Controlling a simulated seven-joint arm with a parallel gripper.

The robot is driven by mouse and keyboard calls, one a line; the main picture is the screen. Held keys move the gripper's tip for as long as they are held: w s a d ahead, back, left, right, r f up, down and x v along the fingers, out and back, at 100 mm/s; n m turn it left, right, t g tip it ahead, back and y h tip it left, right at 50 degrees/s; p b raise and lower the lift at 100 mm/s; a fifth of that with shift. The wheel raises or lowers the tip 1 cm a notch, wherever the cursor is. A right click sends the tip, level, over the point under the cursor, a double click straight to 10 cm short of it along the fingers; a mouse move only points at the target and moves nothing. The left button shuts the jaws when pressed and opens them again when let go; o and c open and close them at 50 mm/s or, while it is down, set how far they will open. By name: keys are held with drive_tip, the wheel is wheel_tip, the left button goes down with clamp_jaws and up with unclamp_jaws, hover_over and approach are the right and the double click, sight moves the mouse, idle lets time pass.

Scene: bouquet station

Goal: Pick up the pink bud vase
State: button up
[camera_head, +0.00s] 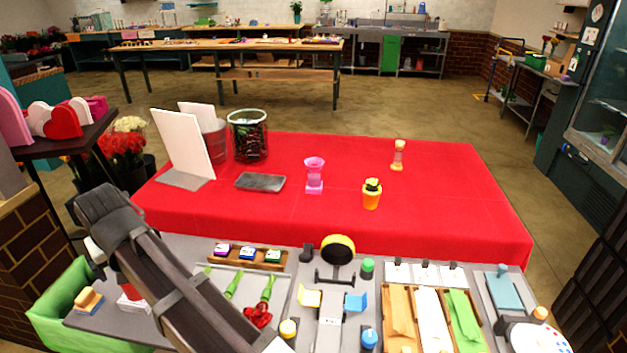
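The pink bud vase (314,171) stands upright on the red-covered table, near its middle. It is translucent pink, with a flared top, a narrow waist and a square-looking foot. Nothing touches it, and open red cloth lies around it. My dark arm crosses the lower left of the view, in front of the table and well apart from the vase. My gripper is not in view.
On the red table (440,225) are a yellow-orange pot (371,196) and an amber vase (398,155) to the right, and a dark slab (260,182), white panel (182,143) and dark container (248,138) to the left. A cluttered grey counter lies in front.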

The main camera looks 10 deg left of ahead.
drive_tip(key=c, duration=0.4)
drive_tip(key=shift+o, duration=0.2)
